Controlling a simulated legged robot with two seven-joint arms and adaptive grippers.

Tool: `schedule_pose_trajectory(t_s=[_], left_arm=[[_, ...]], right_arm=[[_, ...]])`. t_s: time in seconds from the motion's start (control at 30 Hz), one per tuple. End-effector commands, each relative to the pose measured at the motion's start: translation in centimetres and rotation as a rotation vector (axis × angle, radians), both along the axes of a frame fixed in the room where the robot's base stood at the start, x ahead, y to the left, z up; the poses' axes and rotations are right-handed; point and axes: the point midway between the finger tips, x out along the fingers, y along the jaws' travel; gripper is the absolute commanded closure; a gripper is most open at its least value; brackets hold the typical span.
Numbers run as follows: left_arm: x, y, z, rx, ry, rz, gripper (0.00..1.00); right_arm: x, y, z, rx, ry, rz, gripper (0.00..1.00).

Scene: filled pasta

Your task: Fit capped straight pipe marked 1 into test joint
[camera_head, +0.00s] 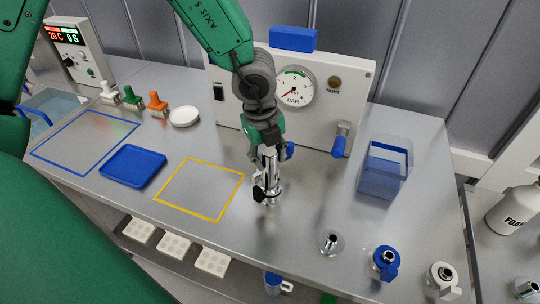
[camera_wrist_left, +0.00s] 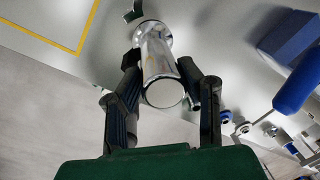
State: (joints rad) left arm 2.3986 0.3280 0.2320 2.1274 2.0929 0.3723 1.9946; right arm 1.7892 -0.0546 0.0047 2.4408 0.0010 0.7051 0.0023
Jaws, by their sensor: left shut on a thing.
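My left gripper (camera_head: 266,172) comes down from above in front of the gauge panel, shut on a shiny metal straight pipe (camera_head: 270,160). In the left wrist view, the pipe (camera_wrist_left: 162,60) sits between the two dark fingers (camera_wrist_left: 160,75), its round end facing the camera and a wider collar at its far end. The pipe looks upright, its lower end at or just above the counter; contact cannot be told. No number is readable on it. A metal fitting with a blue handle (camera_head: 339,147), possibly the test joint, projects from the panel at right. Another blue part (camera_head: 290,149) shows partly behind the gripper. My right gripper is not in view.
Metal, blue and white-collared fittings (camera_head: 331,243) (camera_head: 386,262) (camera_head: 442,279) stand at the front right. A clear blue bin (camera_head: 371,190) stands right. A yellow-outlined square (camera_head: 176,206) and a blue tray (camera_head: 133,182) lie left. The gauge panel (camera_head: 235,90) blocks the back.

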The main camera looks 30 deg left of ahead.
Motion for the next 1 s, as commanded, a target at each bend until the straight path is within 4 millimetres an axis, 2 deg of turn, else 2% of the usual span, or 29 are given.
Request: schedule_pose_trajectory(t_s=[0.43,0.47,0.5,0.53,0.73,0.8,1.0], left_arm=[[0.06,-0.02,-0.18,-0.001,0.000,0.000,1.00],[0.05,-0.03,-0.19,-0.001,0.000,0.000,0.61],[0.05,-0.02,-0.20,-0.001,0.000,0.000,0.46],[0.05,-0.02,-0.20,-0.001,0.000,0.000,0.43],[0.03,-0.02,-0.17,-0.001,0.000,0.000,0.43],[-0.02,0.00,-0.18,-0.001,0.000,0.000,0.33],[0.01,-0.01,-0.16,0.000,0.000,0.000,0.33]], right_arm=[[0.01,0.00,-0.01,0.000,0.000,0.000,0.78],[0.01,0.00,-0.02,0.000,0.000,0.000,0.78],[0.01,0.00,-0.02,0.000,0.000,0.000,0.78],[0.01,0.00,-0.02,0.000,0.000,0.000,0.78],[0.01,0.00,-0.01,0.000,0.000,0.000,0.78],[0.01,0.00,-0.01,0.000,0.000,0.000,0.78],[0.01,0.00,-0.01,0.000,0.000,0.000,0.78]])
